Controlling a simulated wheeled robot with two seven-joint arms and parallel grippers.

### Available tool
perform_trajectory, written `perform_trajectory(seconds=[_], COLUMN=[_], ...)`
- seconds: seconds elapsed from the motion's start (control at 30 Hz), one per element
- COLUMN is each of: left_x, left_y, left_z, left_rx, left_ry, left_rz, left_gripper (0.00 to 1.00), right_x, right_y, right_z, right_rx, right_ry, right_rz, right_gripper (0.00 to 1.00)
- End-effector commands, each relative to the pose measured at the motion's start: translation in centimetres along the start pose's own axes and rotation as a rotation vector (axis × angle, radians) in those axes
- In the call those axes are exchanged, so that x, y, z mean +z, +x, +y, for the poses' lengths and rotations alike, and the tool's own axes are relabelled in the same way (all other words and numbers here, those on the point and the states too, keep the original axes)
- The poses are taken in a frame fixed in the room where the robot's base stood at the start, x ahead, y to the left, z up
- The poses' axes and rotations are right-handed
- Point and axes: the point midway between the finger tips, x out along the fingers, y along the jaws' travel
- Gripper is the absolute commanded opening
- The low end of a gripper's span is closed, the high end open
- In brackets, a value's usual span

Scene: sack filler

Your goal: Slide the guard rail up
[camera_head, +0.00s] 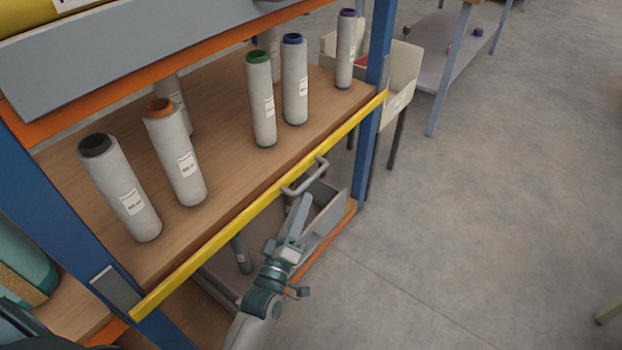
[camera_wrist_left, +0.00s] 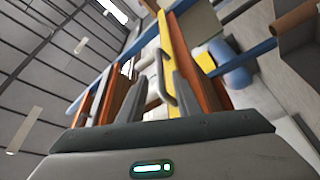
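The yellow guard rail (camera_head: 235,226) runs along the front edge of the wooden shelf, low against the boards. Its grey D-shaped handle (camera_head: 305,178) sticks out near the rail's right part. My left gripper (camera_head: 301,204) is just below and in front of the handle in the head view. In the left wrist view the gripper's two fingers (camera_wrist_left: 160,92) are apart, with the handle (camera_wrist_left: 163,72) showing between or just beyond them and the yellow rail (camera_wrist_left: 170,45) behind. I cannot tell whether a finger touches the handle. My right gripper is not in view.
Several grey cylinders with coloured tops, such as the green one (camera_head: 261,98), stand on the shelf (camera_head: 225,180) behind the rail. Blue posts (camera_head: 378,60) frame it. A grey open bin (camera_head: 325,222) sits below, close to my gripper. The floor (camera_head: 470,200) at right is clear.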

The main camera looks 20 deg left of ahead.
Motion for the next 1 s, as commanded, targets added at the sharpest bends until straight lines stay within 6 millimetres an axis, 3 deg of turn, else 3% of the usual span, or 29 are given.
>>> perform_trajectory(seconds=[0.2, 0.5, 0.93, 0.97, 1.0], left_x=[0.0, 0.0, 0.0, 0.0, 0.0], left_y=[4.1, 7.9, 8.6, 8.6, 8.6], left_z=[0.0, 0.0, 0.0, 0.0, 0.0], left_rx=[0.001, 0.0, -0.001, -0.001, -0.001], left_ry=[-0.002, 0.0, -0.001, -0.001, -0.001], left_rz=[0.002, 0.0, 0.0, 0.0, 0.0], left_gripper=[0.31, 0.31, 0.31, 0.29, 0.19], right_x=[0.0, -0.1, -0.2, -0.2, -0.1], right_y=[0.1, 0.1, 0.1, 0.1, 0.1], right_z=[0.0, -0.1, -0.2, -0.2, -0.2], right_rx=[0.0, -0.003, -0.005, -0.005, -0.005], right_ry=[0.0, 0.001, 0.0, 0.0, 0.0], right_rz=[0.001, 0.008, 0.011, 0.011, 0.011], right_gripper=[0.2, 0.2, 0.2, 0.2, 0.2])
